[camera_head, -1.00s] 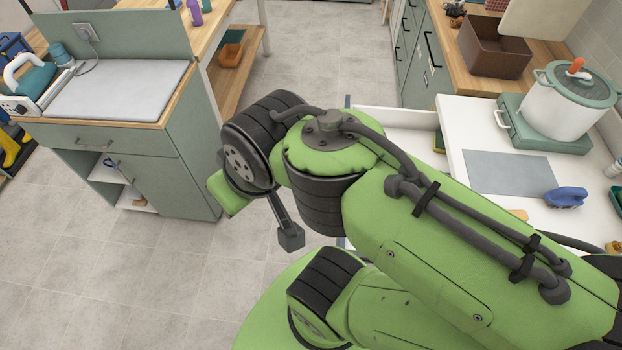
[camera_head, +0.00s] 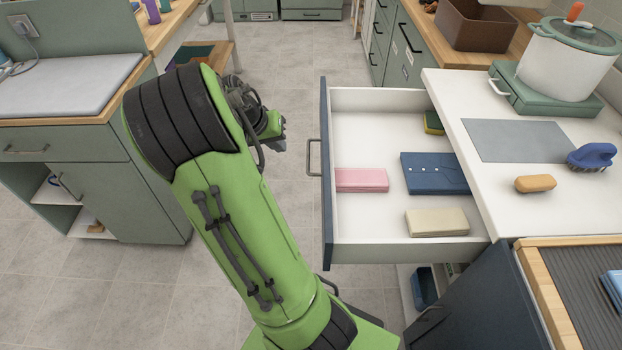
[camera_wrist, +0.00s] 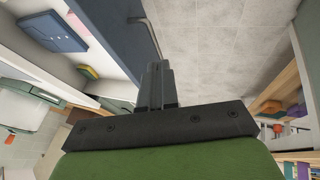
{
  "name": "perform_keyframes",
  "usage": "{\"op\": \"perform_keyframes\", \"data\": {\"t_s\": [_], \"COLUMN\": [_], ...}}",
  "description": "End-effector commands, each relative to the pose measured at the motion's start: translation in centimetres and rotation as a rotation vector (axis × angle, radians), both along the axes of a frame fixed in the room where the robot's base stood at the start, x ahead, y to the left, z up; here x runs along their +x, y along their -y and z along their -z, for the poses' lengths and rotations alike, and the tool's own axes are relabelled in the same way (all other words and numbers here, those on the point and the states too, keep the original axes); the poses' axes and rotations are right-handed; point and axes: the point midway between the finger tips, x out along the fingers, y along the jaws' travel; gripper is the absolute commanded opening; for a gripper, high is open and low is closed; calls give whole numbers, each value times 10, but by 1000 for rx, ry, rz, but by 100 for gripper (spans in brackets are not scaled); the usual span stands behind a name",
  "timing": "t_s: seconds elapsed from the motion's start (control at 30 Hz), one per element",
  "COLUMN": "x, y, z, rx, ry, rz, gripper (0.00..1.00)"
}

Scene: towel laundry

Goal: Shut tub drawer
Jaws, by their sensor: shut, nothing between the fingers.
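The drawer (camera_head: 326,225) stands pulled out from under the white counter, with a dark blue front and a bar handle (camera_head: 314,158). Inside lie a pink block (camera_head: 361,180), a navy folded item (camera_head: 434,173), a beige block (camera_head: 437,222) and a yellow-green sponge (camera_head: 433,123). My gripper (camera_head: 283,133) is left of the drawer front, near the handle and apart from it in the picture; it is partly hidden by my arm. In the wrist view its shut, empty fingers (camera_wrist: 157,72) point along the drawer front (camera_wrist: 112,30), near the handle (camera_wrist: 152,38).
On the white counter (camera_head: 440,90) are a pot (camera_head: 565,62) on a green stove, a blue brush (camera_head: 592,156) and a tan bar (camera_head: 535,184). A dark cabinet door (camera_head: 470,300) stands open below the drawer.

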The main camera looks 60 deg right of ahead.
Motion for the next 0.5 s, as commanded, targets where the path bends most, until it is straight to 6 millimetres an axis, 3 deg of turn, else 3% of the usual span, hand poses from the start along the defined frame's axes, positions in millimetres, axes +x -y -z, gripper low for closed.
{"op": "perform_keyframes", "data": {"t_s": [0.03,0.1,0.27,0.5], "x": [-7,-13,-18,-31], "y": [20,37,50,75], "z": [29,39,45,84], "rx": [-44,-86,-110,-106], "ry": [-37,-67,-81,-83], "rz": [47,85,107,105], "gripper": [0,0,0,0]}}
